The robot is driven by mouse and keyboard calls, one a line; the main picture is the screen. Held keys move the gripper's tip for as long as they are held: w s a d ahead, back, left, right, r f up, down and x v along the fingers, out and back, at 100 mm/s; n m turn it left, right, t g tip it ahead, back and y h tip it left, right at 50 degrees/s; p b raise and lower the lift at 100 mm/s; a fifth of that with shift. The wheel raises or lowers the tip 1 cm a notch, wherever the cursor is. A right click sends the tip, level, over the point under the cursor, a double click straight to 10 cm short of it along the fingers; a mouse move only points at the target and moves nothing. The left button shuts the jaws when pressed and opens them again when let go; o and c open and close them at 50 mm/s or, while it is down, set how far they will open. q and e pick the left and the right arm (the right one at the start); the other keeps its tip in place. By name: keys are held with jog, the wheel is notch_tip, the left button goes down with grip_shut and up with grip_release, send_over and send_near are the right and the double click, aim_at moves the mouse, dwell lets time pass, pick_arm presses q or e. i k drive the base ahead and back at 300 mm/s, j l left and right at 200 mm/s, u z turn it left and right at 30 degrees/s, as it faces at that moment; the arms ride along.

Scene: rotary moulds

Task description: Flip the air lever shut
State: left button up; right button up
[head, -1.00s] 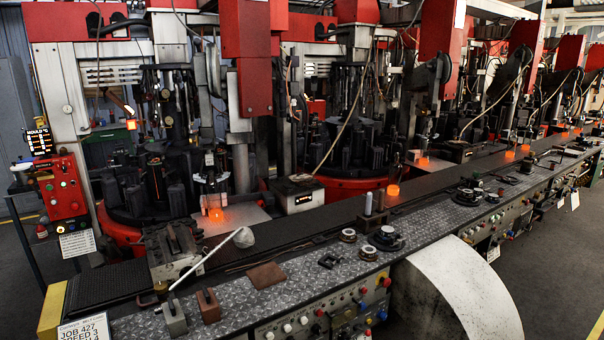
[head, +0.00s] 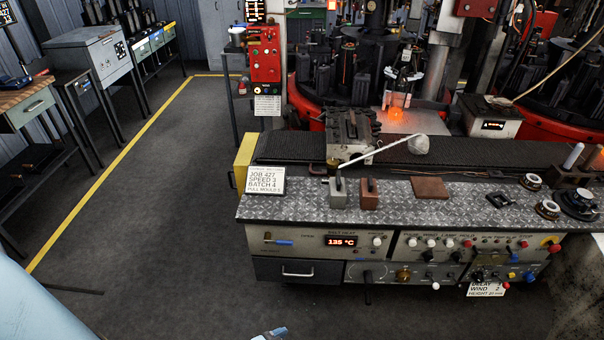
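A small lever with a blue handle (head: 284,242) sits at the left end of the front control panel, beside a brass-coloured fitting. The handle lies roughly level, pointing right. It looks like an air lever, but I cannot read any label on it. A pale, rounded surface at the bottom left and a small blue-and-white piece at the bottom edge may be parts of me; no fingers can be made out.
A drawer (head: 298,271) is under the lever. Grey floor to the left is clear, with a yellow line. Side tables stand at far left.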

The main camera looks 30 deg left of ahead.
aim_at(278, 242)
jog(key=i+j+u, duration=0.1)
jog(key=j+u, duration=0.15)
jog(key=u, duration=0.25)
jog(key=i+j+u, duration=0.15)
jog(key=u, duration=1.35)
jog(key=i, duration=0.05)
